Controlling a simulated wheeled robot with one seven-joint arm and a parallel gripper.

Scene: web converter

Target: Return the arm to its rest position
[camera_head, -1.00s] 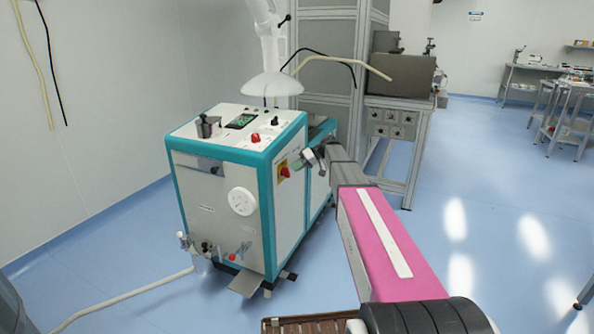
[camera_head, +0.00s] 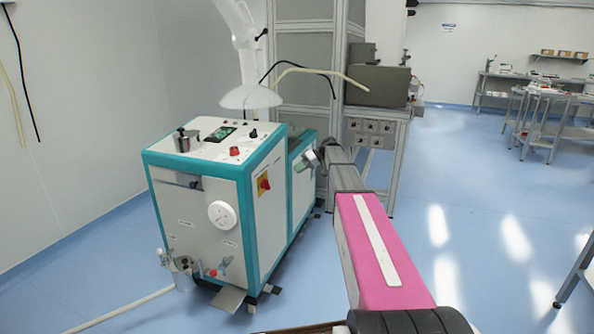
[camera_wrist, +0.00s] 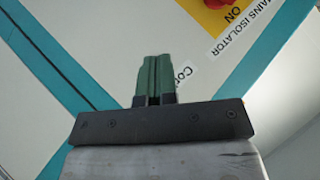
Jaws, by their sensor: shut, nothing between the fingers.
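My arm reaches forward in the head view, with its pink link (camera_head: 378,250) and grey forearm (camera_head: 343,172) extended toward the teal-and-white machine (camera_head: 200,200). My gripper (camera_head: 299,162) is beside the machine's right side, to the right of the red mains isolator switch (camera_head: 264,184). In the wrist view its green fingers (camera_wrist: 153,72) are together and empty, in front of a white panel with teal trim. The red switch on its yellow plate (camera_wrist: 215,5) shows at the top. Whether the fingertips touch the panel cannot be told.
A metal-framed bench (camera_head: 375,118) with a grey box stands behind the forearm. A hose (camera_head: 120,312) runs along the floor at the lower left. Blue floor (camera_head: 480,190) is open to the right, with tables (camera_head: 545,95) farther back.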

